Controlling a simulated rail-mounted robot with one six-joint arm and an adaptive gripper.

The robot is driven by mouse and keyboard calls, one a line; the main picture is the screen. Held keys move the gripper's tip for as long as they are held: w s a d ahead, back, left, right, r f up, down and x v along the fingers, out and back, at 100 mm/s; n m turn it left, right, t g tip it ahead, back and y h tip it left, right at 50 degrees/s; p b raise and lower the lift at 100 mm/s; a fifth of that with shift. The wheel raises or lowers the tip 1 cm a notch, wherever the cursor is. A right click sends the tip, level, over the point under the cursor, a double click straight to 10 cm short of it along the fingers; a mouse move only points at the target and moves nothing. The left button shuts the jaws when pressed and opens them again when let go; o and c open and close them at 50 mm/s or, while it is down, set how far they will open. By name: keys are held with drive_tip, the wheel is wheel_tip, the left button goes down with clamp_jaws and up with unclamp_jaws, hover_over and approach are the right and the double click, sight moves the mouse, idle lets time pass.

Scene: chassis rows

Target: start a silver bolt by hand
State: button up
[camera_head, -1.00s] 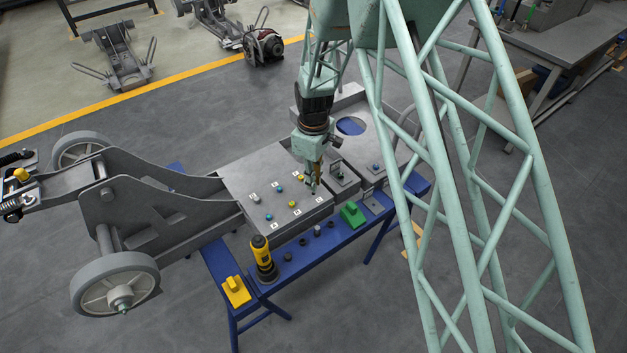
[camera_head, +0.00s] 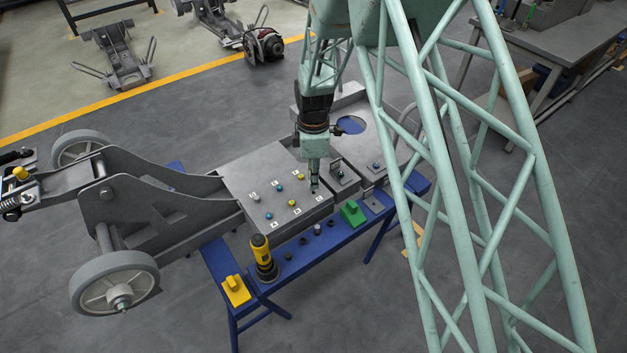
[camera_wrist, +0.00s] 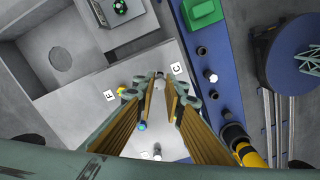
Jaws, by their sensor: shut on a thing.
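My gripper (camera_head: 314,188) points down over the right front corner of the grey plate (camera_head: 262,165). In the wrist view its fingers (camera_wrist: 160,88) are shut on a small silver bolt (camera_wrist: 159,77), close to the plate by the label C. The bolt's lower end is hidden, so I cannot tell how deep it sits. A yellow bolt (camera_wrist: 121,91) is by label F, and a blue bolt (camera_wrist: 142,126) shows between the fingers. The head view shows blue bolts (camera_head: 269,216), yellow bolts (camera_head: 292,203) and a silver bolt (camera_head: 255,198) on the plate.
A blue bench rail (camera_head: 300,262) runs along the plate's front. It carries a yellow-black tool (camera_head: 263,256), a green block (camera_head: 352,213), a yellow block (camera_head: 236,290) and several small dark parts. A raised bracket (camera_head: 343,174) stands just right of my gripper.

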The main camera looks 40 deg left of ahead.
drive_tip(key=shift+n, duration=1.4)
drive_tip(key=shift+f+b, duration=1.1)
drive_tip(key=shift+f, duration=0.6)
idle(1.5)
drive_tip(key=shift+m, duration=1.8)
drive_tip(key=shift+m+b, duration=0.3)
drive_tip(key=shift+m, duration=0.4)
drive_tip(key=shift+m, duration=0.3)
drive_tip(key=shift+m, duration=2.2)
